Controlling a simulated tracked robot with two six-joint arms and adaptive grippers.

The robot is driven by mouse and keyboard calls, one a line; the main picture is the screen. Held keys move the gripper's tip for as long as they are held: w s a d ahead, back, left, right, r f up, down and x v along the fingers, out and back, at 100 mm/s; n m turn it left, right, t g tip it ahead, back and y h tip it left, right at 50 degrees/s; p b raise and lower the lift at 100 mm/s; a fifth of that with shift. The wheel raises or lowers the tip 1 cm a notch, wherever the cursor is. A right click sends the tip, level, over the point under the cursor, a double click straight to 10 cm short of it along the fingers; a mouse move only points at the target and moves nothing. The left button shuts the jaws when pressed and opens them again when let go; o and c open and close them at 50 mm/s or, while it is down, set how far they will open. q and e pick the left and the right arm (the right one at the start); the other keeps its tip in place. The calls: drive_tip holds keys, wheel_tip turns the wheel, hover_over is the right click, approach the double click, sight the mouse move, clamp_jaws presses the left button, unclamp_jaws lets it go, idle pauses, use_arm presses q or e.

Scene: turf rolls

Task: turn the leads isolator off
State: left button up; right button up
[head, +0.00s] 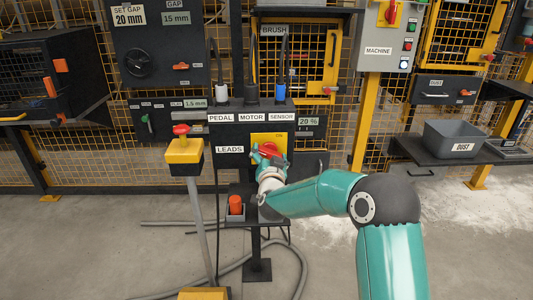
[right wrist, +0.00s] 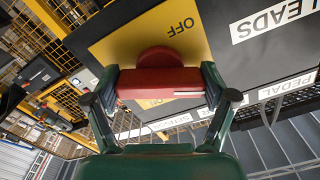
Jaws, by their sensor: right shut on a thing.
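The leads isolator is a red rotary handle (right wrist: 160,83) on a yellow plate (head: 258,137), on the dark panel right of the LEADS label (head: 229,150). My right gripper (head: 265,158) is at the handle in the head view and partly covers it. In the right wrist view my right gripper (right wrist: 160,88) is shut on the handle, one finger at each end of its bar. The bar lies across that picture, with a white mark near its right end. The word OFF (right wrist: 181,25) shows upside down on the plate beyond the handle. My left gripper is not in view.
A yellow post box with a red button (head: 182,130) stands left of the panel. An orange object (head: 236,203) sits in a small holder below. Grey hoses lie on the floor.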

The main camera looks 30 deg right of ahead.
drive_tip(key=n+p, duration=0.1)
drive_tip(key=n, duration=0.4)
drive_tip(key=shift+w+r+p, duration=0.1)
drive_tip(key=shift+r+p, duration=0.05)
drive_tip(key=shift+p, duration=0.15)
drive_tip(key=shift+a, duration=0.1)
drive_tip(key=o, duration=1)
drive_tip(key=shift+s, duration=0.2)
drive_tip(key=v, duration=1.1)
drive_tip(key=shift+s+a+f, duration=0.15)
drive_tip(key=shift+s+f, duration=0.05)
drive_tip(key=shift+s, duration=0.05)
